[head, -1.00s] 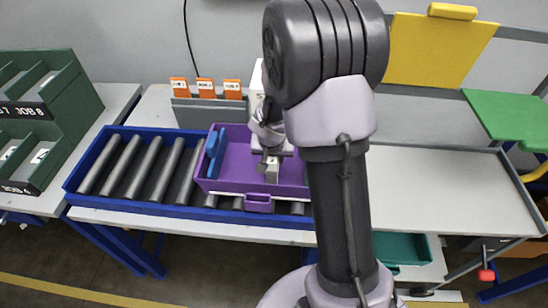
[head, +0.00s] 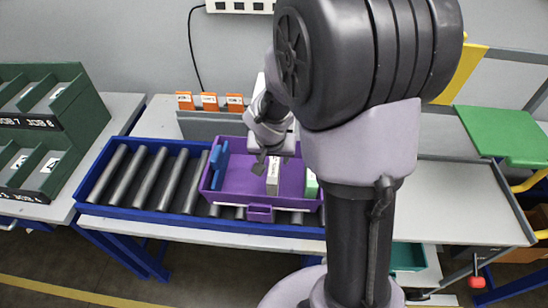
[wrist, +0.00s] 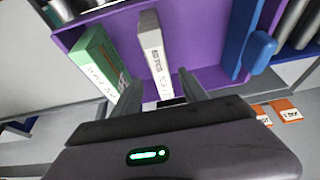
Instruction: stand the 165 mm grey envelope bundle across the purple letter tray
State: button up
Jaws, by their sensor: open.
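The grey envelope bundle (head: 273,176), pale with a printed label, stands upright on edge inside the purple letter tray (head: 240,183). In the wrist view the bundle (wrist: 153,52) stands apart from the green bundle (wrist: 97,62) on one side and the blue piece (wrist: 250,45) on the other. My gripper (head: 266,164) is over the tray, at the bundle's end away from the head camera. In the wrist view my gripper (wrist: 158,92) is open, its fingers on either side of the bundle's near end with gaps visible.
The tray sits on a blue-framed roller conveyor (head: 150,178). A grey rack with orange tabs (head: 209,102) stands behind. A green pigeonhole unit (head: 45,125) is at the left. The bench (head: 455,200) at the right is clear. My arm hides the tray's right end.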

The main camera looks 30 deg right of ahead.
jog(key=s+a+r+n+t+y, duration=0.2)
jog(key=s+a+r+y, duration=0.2)
jog(key=s+a+r, duration=1.1)
jog(key=s+r, duration=0.2)
jog(key=s, duration=0.2)
jog(key=shift+s+a+r+y, duration=0.3)
jog(key=shift+r, duration=0.05)
notch_tip(320, 180, down, 3)
jog(key=b, duration=0.3)
